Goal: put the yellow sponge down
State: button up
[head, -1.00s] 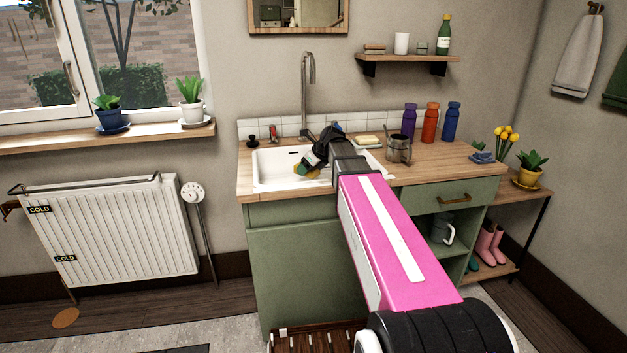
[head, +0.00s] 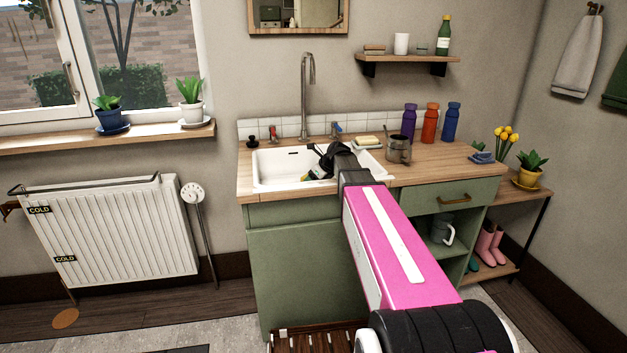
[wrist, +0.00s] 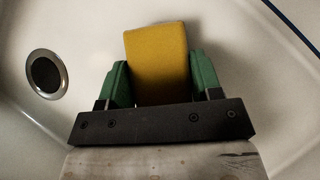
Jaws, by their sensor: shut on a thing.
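The yellow sponge (wrist: 158,62) is held between the two green fingers of my gripper (wrist: 160,82) in the wrist view. My gripper is shut on it. The white basin of the sink (wrist: 225,30) lies beneath and around it, with the dark round drain (wrist: 45,74) to the left. In the head view my gripper (head: 315,174) reaches down into the sink (head: 265,178), and only a small bit of the sponge shows there. I cannot tell whether the sponge touches the basin floor.
A tall faucet (head: 305,90) stands behind the sink. To its right are a soap dish (head: 367,143), a metal pot (head: 398,149) and purple, orange and blue bottles (head: 430,122). The wooden counter (head: 440,160) has free room right of the pot.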

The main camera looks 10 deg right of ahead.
jog(key=shift+f, duration=0.15)
jog(key=o, duration=1)
jog(key=shift+c, duration=0.2)
jog(key=v, duration=1.2)
jog(key=shift+s, duration=0.1)
